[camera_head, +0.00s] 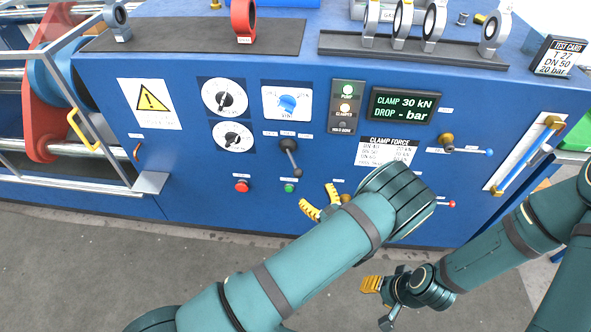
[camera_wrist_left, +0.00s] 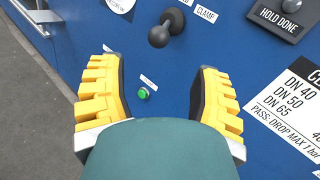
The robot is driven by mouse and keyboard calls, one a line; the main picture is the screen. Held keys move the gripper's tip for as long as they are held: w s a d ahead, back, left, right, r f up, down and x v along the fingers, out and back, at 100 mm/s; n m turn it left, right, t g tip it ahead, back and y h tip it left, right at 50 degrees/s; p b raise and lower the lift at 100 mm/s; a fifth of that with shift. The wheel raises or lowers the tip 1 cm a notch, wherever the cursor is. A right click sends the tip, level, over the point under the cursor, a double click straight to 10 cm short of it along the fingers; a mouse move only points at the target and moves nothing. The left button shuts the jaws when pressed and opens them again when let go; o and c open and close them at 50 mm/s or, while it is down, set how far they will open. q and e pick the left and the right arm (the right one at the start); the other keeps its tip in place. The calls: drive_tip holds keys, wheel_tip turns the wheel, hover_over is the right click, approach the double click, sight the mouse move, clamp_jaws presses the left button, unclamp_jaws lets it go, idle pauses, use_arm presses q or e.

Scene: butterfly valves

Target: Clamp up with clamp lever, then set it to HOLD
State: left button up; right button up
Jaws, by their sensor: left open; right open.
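The clamp lever (camera_head: 289,152) is a dark lever with a ball end, pointing down on the blue panel; it also shows at the top of the left wrist view (camera_wrist_left: 165,28), beside a CLAMP label. My left gripper (camera_head: 317,196) is open and empty, below and right of the lever and apart from it. Its two yellow fingers (camera_wrist_left: 157,68) spread with the lever beyond them. The display (camera_head: 403,106) reads CLAMP 30 kN, DROP - bar. My right gripper (camera_head: 374,302) is open and empty, low before the panel.
A red button (camera_head: 242,186) and a green button (camera_head: 289,187) sit below the lever.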

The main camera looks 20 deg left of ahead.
sight(295, 170)
use_arm(q)
drive_tip(key=b+x, duration=0.1)
drive_tip(key=x, duration=1.1)
drive_tip(key=shift+s, duration=0.1)
drive_tip(key=shift+c, duration=0.2)
clamp_jaws()
drive_tip(key=shift+f, duration=0.1)
